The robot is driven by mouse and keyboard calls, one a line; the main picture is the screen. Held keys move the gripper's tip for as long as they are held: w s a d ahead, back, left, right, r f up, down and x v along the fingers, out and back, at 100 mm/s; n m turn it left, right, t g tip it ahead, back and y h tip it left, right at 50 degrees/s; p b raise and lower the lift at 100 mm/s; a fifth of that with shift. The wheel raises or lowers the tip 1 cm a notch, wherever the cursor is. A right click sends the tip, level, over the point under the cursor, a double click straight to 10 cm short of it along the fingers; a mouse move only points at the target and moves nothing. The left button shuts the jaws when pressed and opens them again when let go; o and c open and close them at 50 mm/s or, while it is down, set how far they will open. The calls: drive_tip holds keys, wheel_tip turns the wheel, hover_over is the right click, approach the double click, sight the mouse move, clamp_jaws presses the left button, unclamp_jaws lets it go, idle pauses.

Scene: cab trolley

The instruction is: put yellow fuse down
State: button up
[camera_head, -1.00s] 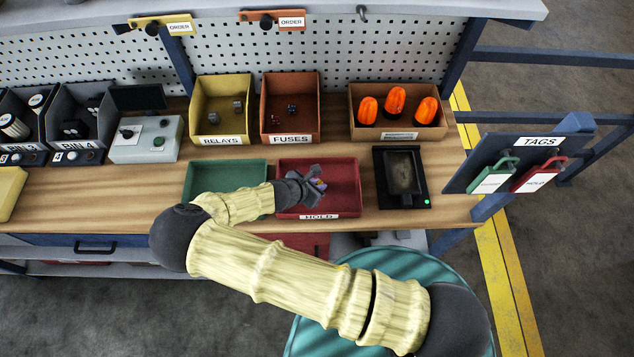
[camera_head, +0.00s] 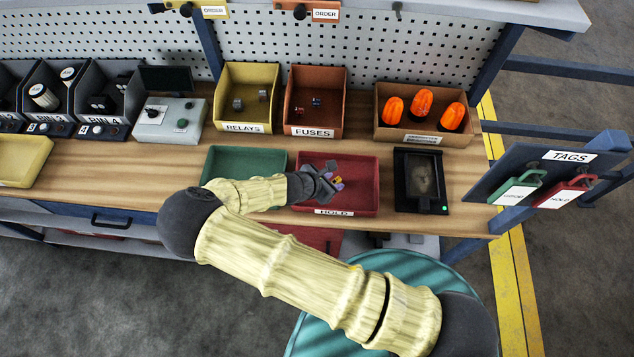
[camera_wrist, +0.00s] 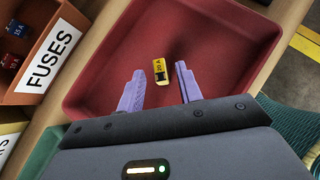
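The yellow fuse (camera_wrist: 160,72) lies in the red HOLD tray (camera_wrist: 100,62), with its label facing up. In the wrist view my gripper (camera_wrist: 160,86) has its two purple fingers spread, one on each side of the fuse, with a gap on both sides. The gripper is open. In the head view my gripper (camera_head: 335,182) reaches into the HOLD tray (camera_head: 360,198) from the left, and a small patch of the yellow fuse (camera_head: 338,181) shows between the fingers. Whether the fingertips touch the tray floor I cannot tell.
A green tray (camera_head: 240,162) adjoins the HOLD tray on its left. The FUSES bin (camera_head: 314,133) and RELAYS bin (camera_head: 245,127) stand behind. A black device (camera_head: 421,182) with a green light is to the right. A box of orange beacons (camera_head: 420,135) stands behind it.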

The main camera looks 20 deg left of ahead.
drive_tip(key=b+v, duration=0.2)
drive_tip(key=v, duration=0.8)
drive_tip(key=shift+b, duration=0.35)
